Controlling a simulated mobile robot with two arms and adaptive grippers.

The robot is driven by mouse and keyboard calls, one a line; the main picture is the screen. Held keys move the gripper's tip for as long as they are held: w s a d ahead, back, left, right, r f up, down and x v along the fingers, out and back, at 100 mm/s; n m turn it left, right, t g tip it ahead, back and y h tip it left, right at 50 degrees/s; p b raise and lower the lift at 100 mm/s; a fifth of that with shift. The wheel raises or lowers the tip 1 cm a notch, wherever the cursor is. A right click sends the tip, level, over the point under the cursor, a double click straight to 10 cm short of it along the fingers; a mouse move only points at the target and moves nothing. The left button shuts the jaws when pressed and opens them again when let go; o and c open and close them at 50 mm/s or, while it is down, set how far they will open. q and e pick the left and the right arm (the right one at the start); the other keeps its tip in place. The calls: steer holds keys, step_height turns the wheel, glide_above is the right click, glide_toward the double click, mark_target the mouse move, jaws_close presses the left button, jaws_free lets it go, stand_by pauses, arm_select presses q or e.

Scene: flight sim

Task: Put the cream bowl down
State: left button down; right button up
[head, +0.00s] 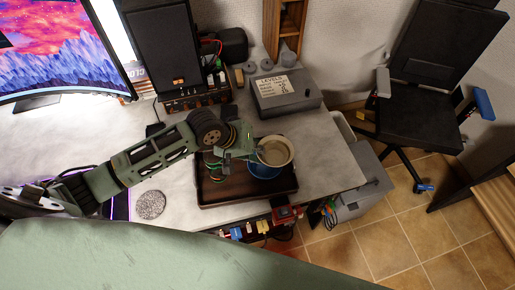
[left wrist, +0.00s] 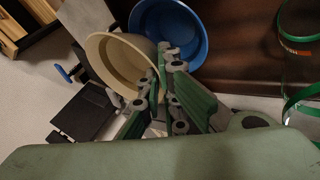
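The cream bowl (head: 276,151) is at the tip of my left gripper (head: 246,152), above the dark tray (head: 280,194). In the left wrist view the cream bowl (left wrist: 116,62) is tilted and its rim lies between the green fingers of my left gripper (left wrist: 160,85), which look closed on it. A blue bowl (head: 264,172) stands in the tray, partly hidden under the cream bowl. The blue bowl also shows in the left wrist view (left wrist: 192,55), beside and behind the cream bowl. My right gripper is in neither view.
The tray's left part holds green-rimmed clear things (left wrist: 300,42), partly covered by my arm. A grey box labelled LEVELS (head: 286,93) stands behind the tray. A round speckled disc (head: 150,205) lies left of it. A monitor (head: 65,45) and speaker (head: 166,50) stand at the back left. The desk right of the tray is clear.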

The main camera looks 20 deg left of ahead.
arm_select(q)
steer(key=shift+f, duration=0.2)
steer(key=shift+f, duration=0.35)
steer(key=c, duration=2)
jaws_free()
steer(key=shift+r, duration=0.55)
steer(key=b+v, duration=0.1)
steer(key=v, duration=1.1)
